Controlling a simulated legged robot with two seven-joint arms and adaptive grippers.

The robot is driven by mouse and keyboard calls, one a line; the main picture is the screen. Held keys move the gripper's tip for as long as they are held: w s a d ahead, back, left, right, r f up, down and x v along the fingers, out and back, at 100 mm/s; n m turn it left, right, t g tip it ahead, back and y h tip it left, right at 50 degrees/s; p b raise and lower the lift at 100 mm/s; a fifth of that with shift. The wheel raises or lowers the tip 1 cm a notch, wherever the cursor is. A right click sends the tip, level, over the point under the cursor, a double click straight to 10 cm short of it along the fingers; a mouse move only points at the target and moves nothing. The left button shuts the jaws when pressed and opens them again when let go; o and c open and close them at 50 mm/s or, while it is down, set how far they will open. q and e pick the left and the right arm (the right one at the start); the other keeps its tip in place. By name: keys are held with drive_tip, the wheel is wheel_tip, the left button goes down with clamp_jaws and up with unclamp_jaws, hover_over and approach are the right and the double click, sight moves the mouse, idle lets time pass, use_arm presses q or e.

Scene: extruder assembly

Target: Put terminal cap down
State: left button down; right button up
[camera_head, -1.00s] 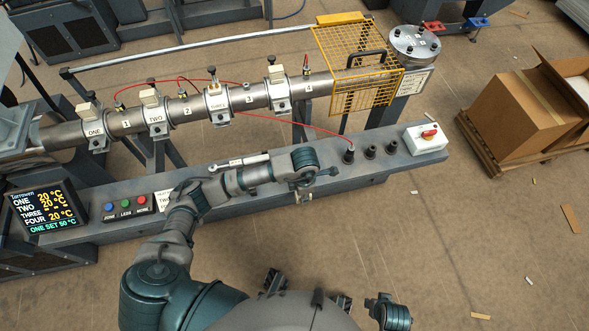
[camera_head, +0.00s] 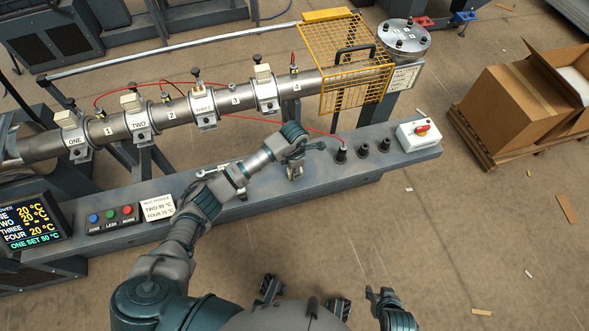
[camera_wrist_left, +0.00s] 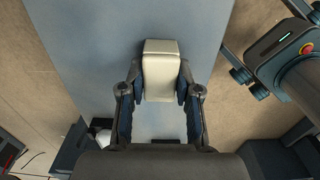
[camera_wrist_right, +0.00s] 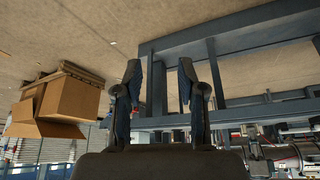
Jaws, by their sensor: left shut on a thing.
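My left gripper (camera_wrist_left: 157,90) is shut on the terminal cap (camera_wrist_left: 161,70), a cream block with rounded edges held between the fingertips in the left wrist view. Behind it is the plain grey bench top. In the head view, my left gripper (camera_head: 295,163) points down over the middle of the bench (camera_head: 262,196), left of the black sockets. The arm hides most of the cap there; I cannot tell whether it touches the bench. Heater band THREE (camera_head: 204,104) has bare terminals and no cream cover. My right gripper (camera_wrist_right: 158,75) is open and empty, off the bench's front side (camera_head: 382,298).
Black sockets (camera_head: 362,149) and a white box with a red knob (camera_head: 418,134) occupy the bench's right end. The button panel (camera_head: 112,219), a white label card (camera_head: 158,208) and the display (camera_head: 33,220) stand at the left. A red cable (camera_head: 270,120) runs behind the arm.

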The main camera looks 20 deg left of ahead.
use_arm(q)
drive_tip(key=shift+d+f, duration=0.1)
use_arm(e)
drive_tip(key=shift+w+d, duration=0.1)
use_arm(q)
drive_tip(key=c, duration=0.8)
unclamp_jaws()
use_arm(e)
drive_tip(key=shift+w, duration=0.1)
use_arm(q)
drive_tip(key=shift+r, duration=0.4)
wheel_tip(320, 180, up, 7)
drive_tip(key=shift+r+p, duration=0.15)
drive_tip(key=shift+p, duration=0.65)
drive_tip(key=shift+r+p, duration=0.3)
drive_tip(key=shift+r, duration=1.8)
use_arm(e)
drive_tip(key=shift+s+d+f+g+h, duration=0.1)
drive_tip(key=shift+s+d+f+g, duration=0.15)
drive_tip(key=shift+s+f+g, duration=0.4)
drive_tip(key=shift+s+d+f+g+h, duration=0.1)
drive_tip(key=shift+s+d+f+g, duration=0.2)
drive_tip(key=shift+s, duration=0.6)
drive_tip(key=shift+s+d+f+g+h, duration=0.1)
drive_tip(key=shift+s+d+f+g, duration=0.1)
drive_tip(key=shift+s+f+g, duration=0.45)
